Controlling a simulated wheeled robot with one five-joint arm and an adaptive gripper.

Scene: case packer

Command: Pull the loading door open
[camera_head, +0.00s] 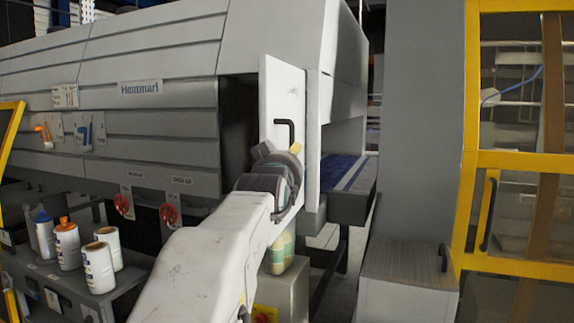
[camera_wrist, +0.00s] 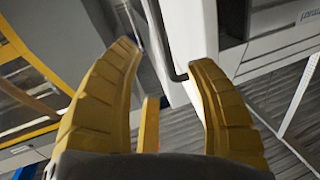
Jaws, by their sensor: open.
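The loading door (camera_head: 283,88) is a narrow white panel in the head view. It stands at an angle beside a dark opening (camera_head: 237,125) in the machine's side. Its black bar handle (camera_head: 291,128) is just above my gripper (camera_head: 277,152). In the wrist view, my gripper (camera_wrist: 165,56) has its yellow fingers spread wide. The dark handle (camera_wrist: 161,50) shows between the fingertips, along the edge of the white door (camera_wrist: 192,40). I cannot tell whether a finger touches it. My arm hides the door's lower part in the head view.
A shelf (camera_head: 60,275) with several bottles (camera_head: 68,245) stands at left, below red knobs (camera_head: 169,213). A grey cabinet (camera_head: 405,285) and a yellow-framed guard (camera_head: 470,150) stand at right. A conveyor (camera_head: 350,175) lies behind the door.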

